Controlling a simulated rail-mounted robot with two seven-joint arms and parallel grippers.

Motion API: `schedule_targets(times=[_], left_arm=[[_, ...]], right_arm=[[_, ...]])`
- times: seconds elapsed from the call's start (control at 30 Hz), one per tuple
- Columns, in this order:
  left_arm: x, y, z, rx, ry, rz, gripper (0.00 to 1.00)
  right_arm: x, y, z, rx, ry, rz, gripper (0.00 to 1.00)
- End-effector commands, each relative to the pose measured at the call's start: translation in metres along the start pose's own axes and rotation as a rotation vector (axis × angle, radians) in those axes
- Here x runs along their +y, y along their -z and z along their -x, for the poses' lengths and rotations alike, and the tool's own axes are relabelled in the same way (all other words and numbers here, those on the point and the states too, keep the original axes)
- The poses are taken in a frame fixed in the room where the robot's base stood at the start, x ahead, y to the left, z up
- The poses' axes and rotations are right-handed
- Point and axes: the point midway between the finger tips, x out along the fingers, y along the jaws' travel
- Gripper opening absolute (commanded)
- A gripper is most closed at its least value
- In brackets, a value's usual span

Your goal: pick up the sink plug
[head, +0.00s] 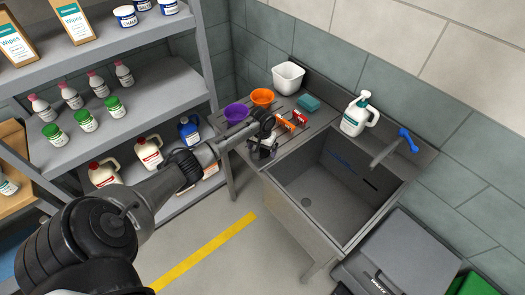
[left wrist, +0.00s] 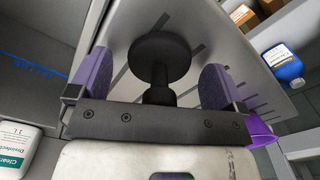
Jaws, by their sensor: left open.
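In the left wrist view a black sink plug (left wrist: 158,57), a round disc on a narrower stem, shows between the two purple fingers of my left gripper (left wrist: 156,82). The fingers are apart, with a gap on each side of the plug. The lower end of the stem is hidden by the gripper's bar. In the head view my left gripper (head: 262,150) is over the sink's drainboard (head: 277,150), near its front edge and left of the basin. I cannot make out the plug there. My right gripper is not in view.
The basin (head: 325,200) is right of the gripper. A purple bowl (head: 236,113), orange bowl (head: 262,97), white tub (head: 288,77), teal sponge (head: 308,102) and orange-red items (head: 285,126) are on the drainboard. A white pump jug (head: 358,114) stands behind the basin. Shelves (head: 150,100) stand left.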

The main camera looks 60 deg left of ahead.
Motion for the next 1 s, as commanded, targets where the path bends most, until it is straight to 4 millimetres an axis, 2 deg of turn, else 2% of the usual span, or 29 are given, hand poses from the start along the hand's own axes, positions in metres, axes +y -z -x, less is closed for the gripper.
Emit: schedule_targets(times=[0.3, 0.83, 1.0], left_arm=[[0.0001, 0.0002, -0.0027, 0.002, 0.000, -0.001, 0.95], [-0.0001, 0.0002, -0.0025, 0.001, 0.000, 0.000, 0.45], [-0.0001, 0.0004, -0.0023, 0.002, 0.000, 0.000, 0.42]], right_arm=[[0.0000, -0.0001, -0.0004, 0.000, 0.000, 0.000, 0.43], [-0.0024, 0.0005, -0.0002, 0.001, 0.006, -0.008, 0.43], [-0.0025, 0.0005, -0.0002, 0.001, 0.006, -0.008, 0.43]])
